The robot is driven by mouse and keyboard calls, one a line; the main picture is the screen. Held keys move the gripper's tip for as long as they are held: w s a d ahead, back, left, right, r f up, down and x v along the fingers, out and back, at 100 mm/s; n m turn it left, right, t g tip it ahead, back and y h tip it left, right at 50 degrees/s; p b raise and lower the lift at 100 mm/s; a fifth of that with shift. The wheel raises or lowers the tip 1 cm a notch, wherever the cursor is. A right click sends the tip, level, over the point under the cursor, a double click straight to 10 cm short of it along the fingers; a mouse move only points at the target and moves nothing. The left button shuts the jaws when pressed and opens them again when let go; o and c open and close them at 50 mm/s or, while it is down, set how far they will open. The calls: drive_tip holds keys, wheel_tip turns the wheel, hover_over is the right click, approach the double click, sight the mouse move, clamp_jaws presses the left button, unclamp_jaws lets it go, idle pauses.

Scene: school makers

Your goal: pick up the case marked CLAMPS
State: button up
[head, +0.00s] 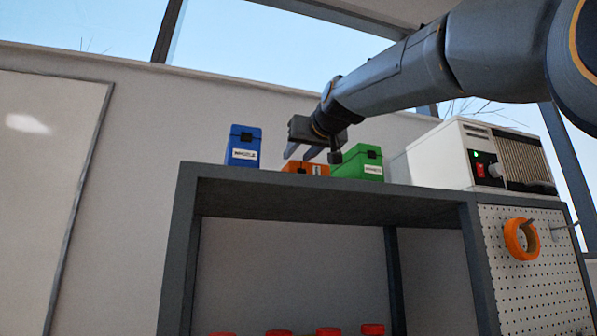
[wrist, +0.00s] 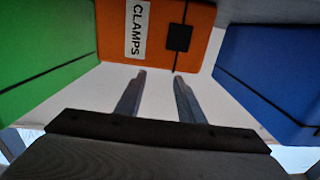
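The case marked CLAMPS is orange with a white label and a dark latch; in the wrist view the case (wrist: 203,35) is upper centre, just beyond my fingertips. In the head view the orange case (head: 292,167) stands on the grey shelf top, partly hidden by my gripper. My gripper (wrist: 157,75) is open, its two fingers apart with nothing between them. In the head view my gripper (head: 305,154) is just above and in front of the orange case. Whether the fingertips touch the case I cannot tell.
A blue case (head: 243,146) stands left of the orange one, a green case (head: 361,162) close on its right. A white machine (head: 455,160) stands farther right on the grey shelf (head: 330,194). An orange tape roll (head: 521,239) hangs on a pegboard (head: 540,285). Red-topped items (head: 328,331) sit below.

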drive_tip(key=o, duration=0.9)
drive_tip(key=shift+s, duration=0.1)
